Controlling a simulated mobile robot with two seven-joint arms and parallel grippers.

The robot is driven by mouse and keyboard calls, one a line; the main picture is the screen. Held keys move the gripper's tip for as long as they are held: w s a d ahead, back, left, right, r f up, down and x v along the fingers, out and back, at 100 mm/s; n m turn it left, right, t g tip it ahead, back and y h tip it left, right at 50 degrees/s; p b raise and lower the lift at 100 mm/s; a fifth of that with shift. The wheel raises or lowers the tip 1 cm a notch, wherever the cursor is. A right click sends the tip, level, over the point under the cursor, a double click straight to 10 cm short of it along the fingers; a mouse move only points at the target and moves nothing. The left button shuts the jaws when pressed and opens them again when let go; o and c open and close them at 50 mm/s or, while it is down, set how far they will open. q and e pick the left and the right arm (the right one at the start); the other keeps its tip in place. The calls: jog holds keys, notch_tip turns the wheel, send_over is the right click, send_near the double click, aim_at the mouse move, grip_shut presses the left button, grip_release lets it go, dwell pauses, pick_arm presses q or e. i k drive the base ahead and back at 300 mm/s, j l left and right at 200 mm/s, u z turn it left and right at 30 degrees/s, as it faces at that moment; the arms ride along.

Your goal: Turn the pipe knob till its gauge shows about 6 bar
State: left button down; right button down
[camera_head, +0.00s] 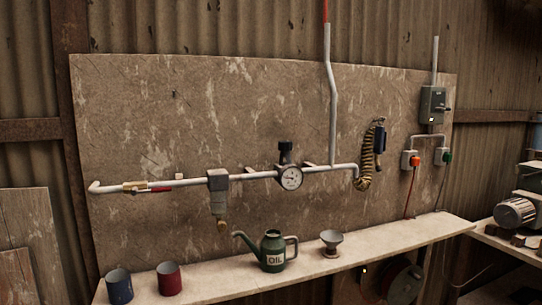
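The pipe knob (285,146) is a dark cap standing on top of the white pipe (260,175) on the wall board. The round white-faced gauge (291,178) sits on the pipe just below the knob. Its dial is too small to read the pressure. To the left on the same pipe are a grey filter unit (217,181) and a brass valve with a red lever (159,189). Neither of my grippers shows in the head view, and nothing touches the knob.
A shelf (215,290) below the board holds a blue cup (119,286), a red cup (169,278), a green oil can (272,250) and a grey funnel (331,242). A coiled hose (366,165) hangs right of the gauge. The space before the knob is clear.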

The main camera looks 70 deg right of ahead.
aim_at(283, 146)
jog(key=z, duration=2.2)
